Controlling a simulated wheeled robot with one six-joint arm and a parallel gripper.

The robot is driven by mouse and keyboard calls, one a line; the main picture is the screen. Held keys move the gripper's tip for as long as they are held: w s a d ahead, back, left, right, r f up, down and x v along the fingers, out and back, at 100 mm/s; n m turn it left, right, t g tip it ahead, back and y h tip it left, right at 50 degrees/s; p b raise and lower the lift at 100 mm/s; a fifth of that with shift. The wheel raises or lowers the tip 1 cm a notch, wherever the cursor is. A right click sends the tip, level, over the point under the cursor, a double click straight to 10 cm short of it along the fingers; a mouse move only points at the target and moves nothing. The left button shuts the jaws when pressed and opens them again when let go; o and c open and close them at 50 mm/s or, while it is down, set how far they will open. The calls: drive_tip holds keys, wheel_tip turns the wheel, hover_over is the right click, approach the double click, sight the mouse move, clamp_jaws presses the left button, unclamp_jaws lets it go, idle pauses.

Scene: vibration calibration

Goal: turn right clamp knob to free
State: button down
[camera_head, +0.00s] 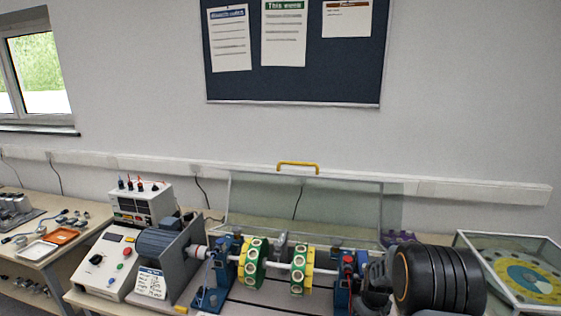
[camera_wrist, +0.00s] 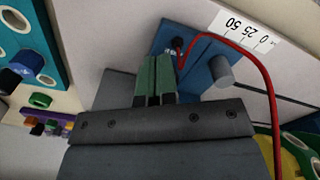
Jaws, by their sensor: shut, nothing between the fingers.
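In the wrist view my gripper (camera_wrist: 155,72) is shut and empty, its two green finger pads close together. Its tips are over or beside a blue base (camera_wrist: 198,62). A grey cylindrical post (camera_wrist: 220,71), possibly the clamp knob, stands on this base to the right of the fingers, apart from them. A small black fitting with a red cable (camera_wrist: 178,44) is just beyond the tips. In the head view the right blue bearing stand (camera_head: 342,290) has a red part (camera_head: 348,258) on top. My dark arm covers the area to its right, and no clamp knob can be made out there.
The shaft carries green-and-yellow discs (camera_head: 253,262). A grey motor (camera_head: 165,255) is on the left, beside a control box (camera_head: 110,262). A clear cover with a yellow handle (camera_head: 298,165) stands behind. In the wrist view the red cable (camera_wrist: 262,75) loops past on the right, near a printed scale (camera_wrist: 243,29).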

drive_tip(key=shift+s+f, duration=0.4)
drive_tip(key=shift+f, duration=0.3)
drive_tip(key=shift+w+d+r+p, duration=0.1)
drive_tip(key=shift+w+r+p, duration=0.15)
drive_tip(key=shift+r+p, duration=0.45)
wheel_tip(320, 180, up, 5)
drive_tip(key=p, duration=0.2)
drive_tip(key=shift+p, duration=0.35)
